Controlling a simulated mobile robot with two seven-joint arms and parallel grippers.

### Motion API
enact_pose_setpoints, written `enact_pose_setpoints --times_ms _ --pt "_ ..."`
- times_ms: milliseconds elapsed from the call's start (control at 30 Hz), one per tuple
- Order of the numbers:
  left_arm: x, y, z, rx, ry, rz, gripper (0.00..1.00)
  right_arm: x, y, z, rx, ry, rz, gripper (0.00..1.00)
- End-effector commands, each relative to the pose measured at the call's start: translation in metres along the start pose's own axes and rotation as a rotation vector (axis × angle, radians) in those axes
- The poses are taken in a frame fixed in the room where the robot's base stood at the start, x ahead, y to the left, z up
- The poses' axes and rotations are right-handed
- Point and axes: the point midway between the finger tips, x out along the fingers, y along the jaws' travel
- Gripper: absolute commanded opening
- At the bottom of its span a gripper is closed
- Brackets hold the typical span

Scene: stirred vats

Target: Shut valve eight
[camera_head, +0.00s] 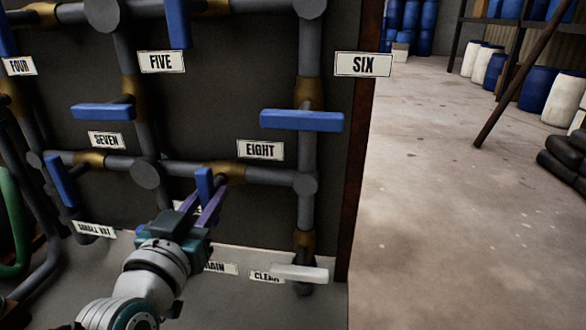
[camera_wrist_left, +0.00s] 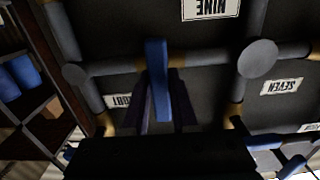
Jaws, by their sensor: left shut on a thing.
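The label EIGHT (camera_head: 261,150) is on the dark panel, between two blue handles. One blue lever handle (camera_head: 205,186) stands upright, across a horizontal pipe, to its lower left. The other blue handle (camera_head: 301,120) lies level across a vertical pipe to its upper right. I cannot tell for sure which one the label marks. My left gripper (camera_head: 207,205) is shut on the upright handle. The left wrist view, upside down, shows this handle (camera_wrist_left: 158,80) between my fingers (camera_wrist_left: 162,112), with the label NINE (camera_wrist_left: 210,8) near it. My right gripper is not in view.
Label SEVEN (camera_head: 105,140) and its neighbouring blue handle (camera_head: 103,111) are to the left. A white handle (camera_head: 299,272) is low on the right by a label reading CLEAR or similar. Open concrete floor (camera_head: 450,200) lies to the right, with barrels (camera_head: 540,90) beyond.

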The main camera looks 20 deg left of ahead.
Motion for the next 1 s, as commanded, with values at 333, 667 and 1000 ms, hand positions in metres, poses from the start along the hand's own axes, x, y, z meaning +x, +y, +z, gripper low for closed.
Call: enact_pose_setpoints --times_ms 333,667,1000 --pt "0.000 0.000 -0.001 0.004 0.002 0.001 0.36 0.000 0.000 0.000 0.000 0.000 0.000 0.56" --pt "0.000 0.000 0.000 0.001 0.001 0.000 0.56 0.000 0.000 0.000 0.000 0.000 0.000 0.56" --pt "-0.032 0.000 -0.001 0.000 -0.004 0.000 0.56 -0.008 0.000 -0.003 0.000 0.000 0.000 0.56"
